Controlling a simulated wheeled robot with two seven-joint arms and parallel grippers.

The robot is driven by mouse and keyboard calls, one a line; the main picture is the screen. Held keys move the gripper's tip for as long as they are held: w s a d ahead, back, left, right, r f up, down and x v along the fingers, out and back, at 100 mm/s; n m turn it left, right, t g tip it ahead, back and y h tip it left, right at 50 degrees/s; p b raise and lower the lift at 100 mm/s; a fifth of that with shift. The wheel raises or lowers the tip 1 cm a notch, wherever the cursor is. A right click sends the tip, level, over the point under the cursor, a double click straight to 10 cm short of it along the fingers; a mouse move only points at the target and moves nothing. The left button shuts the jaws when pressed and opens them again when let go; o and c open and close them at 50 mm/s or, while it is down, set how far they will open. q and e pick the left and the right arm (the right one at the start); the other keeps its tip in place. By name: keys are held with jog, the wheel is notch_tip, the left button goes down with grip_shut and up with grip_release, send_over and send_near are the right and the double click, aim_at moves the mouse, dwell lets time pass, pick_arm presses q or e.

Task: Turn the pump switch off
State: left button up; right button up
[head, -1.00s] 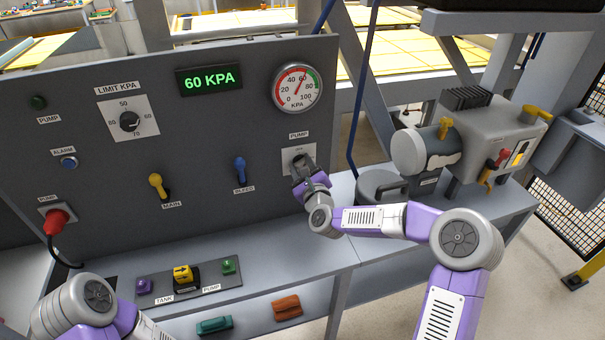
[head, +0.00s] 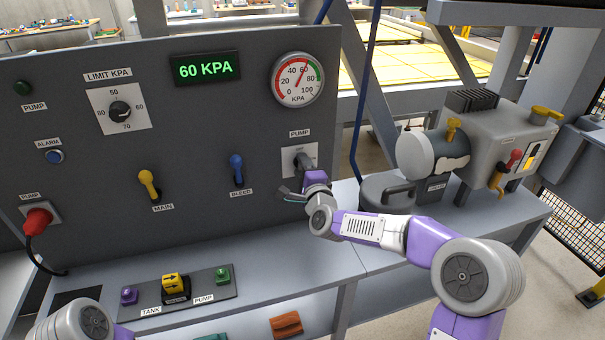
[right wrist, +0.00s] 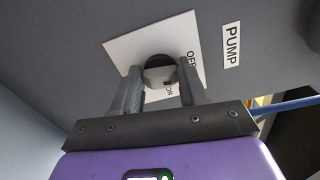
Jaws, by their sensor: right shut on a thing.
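The pump switch (head: 302,160) is a knob on a white plate (head: 311,152) below the PUMP label, at the right end of the dark panel. My right gripper (head: 304,166) is at this knob. In the right wrist view, the fingers (right wrist: 158,88) are on either side of the knob (right wrist: 158,72), shut on it. OFF and ON are printed on the plate (right wrist: 124,50), which looks tilted there. I cannot tell which mark the knob points to. My left arm shows only at the lower left; its gripper is out of view.
The display (head: 205,69) reads 60 KPA, and the round gauge (head: 298,79) is near 60. The blue BLEED lever (head: 237,168) and yellow MAIN lever (head: 148,184) are left of the switch. A grey pump unit (head: 490,145) stands at the right.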

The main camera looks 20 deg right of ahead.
jog(key=shift+f+n+b, duration=0.1)
jog(key=shift+n+b, duration=0.25)
jog(key=shift+n, duration=0.45)
jog(key=o, duration=1)
jog(key=s, duration=0.7)
jog(key=shift+s+d, duration=0.15)
jog(key=shift+s, duration=0.15)
